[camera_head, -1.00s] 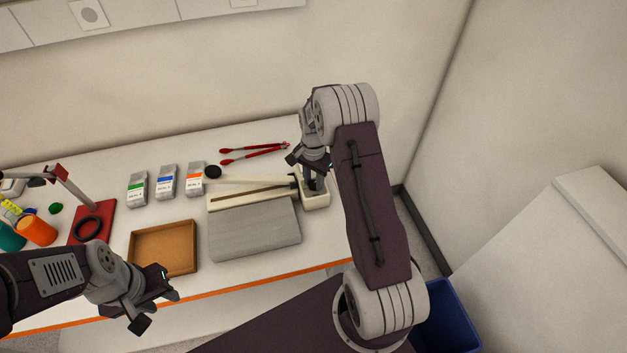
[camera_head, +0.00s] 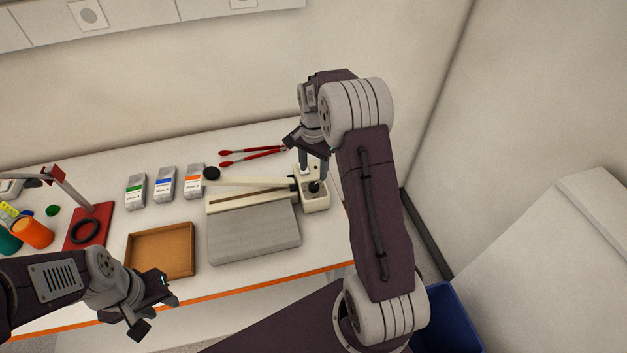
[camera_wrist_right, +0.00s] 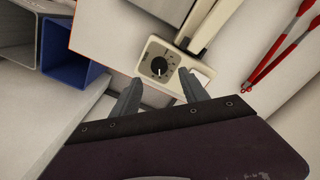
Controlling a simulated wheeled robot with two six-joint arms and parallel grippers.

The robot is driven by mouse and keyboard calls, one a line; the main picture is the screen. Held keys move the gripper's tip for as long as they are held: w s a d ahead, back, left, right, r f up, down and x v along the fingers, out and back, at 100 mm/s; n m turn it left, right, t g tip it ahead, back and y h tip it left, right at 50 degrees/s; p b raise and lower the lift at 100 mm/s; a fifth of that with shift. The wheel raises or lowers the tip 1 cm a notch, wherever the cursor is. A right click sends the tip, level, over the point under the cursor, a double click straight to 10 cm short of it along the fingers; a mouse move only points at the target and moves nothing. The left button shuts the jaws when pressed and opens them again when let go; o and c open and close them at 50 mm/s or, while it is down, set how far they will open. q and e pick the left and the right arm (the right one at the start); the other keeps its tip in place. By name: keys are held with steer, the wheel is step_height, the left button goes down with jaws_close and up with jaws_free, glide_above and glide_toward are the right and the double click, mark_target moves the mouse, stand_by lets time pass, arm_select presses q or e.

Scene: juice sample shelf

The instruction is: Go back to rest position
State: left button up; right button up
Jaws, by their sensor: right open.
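My right gripper (camera_head: 314,160) hangs above the back right part of the table, over the cream device (camera_head: 316,202) with a black knob. In the right wrist view its two fingers (camera_wrist_right: 160,88) are apart with nothing between them, and the device's knob (camera_wrist_right: 159,66) lies just beyond the tips. My left gripper (camera_head: 158,306) is at the lower left, in front of the table's orange edge. Its jaws look spread and hold nothing that I can see.
A grey slab (camera_head: 254,234), a brown tray (camera_head: 160,262), several labelled pouches (camera_head: 165,184) and red-handled tongs (camera_head: 250,158) lie on the table. A red stand (camera_head: 88,230) is at left. A blue bin (camera_head: 448,318) stands on the floor at right.

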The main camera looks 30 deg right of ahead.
steer(key=shift+r, duration=1.3)
steer(key=s+a+n+b, duration=0.3)
steer(key=s+a+n, duration=0.1)
steer(key=s+a, duration=0.55)
steer(key=s+a+f+n+t, duration=0.1)
steer(key=s+f+n, duration=0.4)
steer(key=s+n, duration=0.3)
steer(key=shift+s+a+f, duration=0.25)
steer(key=shift+s+a, duration=0.1)
steer(key=shift+s, duration=0.45)
